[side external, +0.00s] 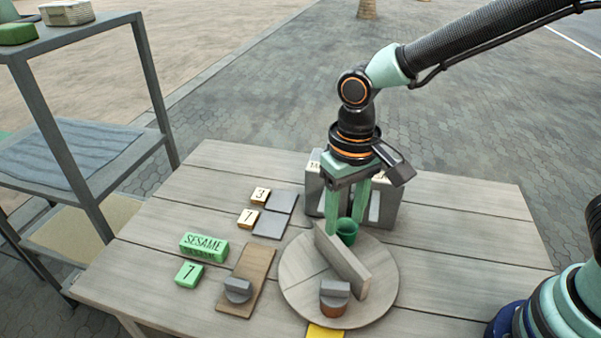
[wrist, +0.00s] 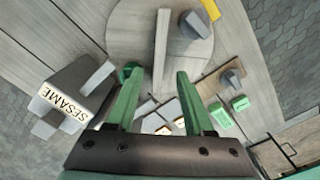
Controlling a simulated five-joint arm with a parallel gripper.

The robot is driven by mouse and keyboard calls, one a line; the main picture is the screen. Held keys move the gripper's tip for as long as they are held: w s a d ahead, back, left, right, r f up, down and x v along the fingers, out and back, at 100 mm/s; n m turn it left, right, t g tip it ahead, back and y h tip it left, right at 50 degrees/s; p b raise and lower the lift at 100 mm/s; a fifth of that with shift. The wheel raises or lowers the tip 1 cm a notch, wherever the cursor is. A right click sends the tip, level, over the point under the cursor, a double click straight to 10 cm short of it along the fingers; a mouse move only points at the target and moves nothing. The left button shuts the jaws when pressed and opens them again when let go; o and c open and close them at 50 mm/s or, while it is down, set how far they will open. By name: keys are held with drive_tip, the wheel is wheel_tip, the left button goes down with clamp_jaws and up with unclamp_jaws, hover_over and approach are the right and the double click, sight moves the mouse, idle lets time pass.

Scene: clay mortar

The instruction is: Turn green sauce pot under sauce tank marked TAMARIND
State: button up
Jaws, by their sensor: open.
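The green sauce pot (side external: 347,232) stands on the round wooden turntable (side external: 297,280), partly hidden behind a raised grey bar (side external: 343,262). In the wrist view the pot (wrist: 128,70) shows partly behind the left finger. My gripper (side external: 346,218) is open and empty, pointing down over the back of the turntable near the pot. In the wrist view the bar (wrist: 160,45) lines up with the gap between my fingers (wrist: 160,76). Two grey tanks stand behind; the left one (side external: 313,195) has a label of which only "TA" shows. The other tank is marked SESAME (wrist: 62,106).
A shelf stands farther left.

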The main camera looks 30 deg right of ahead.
sight(340, 259)
wheel_tip(340, 259, down, 12)
drive_tip(key=shift+r, duration=0.15)
idle(0.3)
clamp_jaws()
idle(1.4)
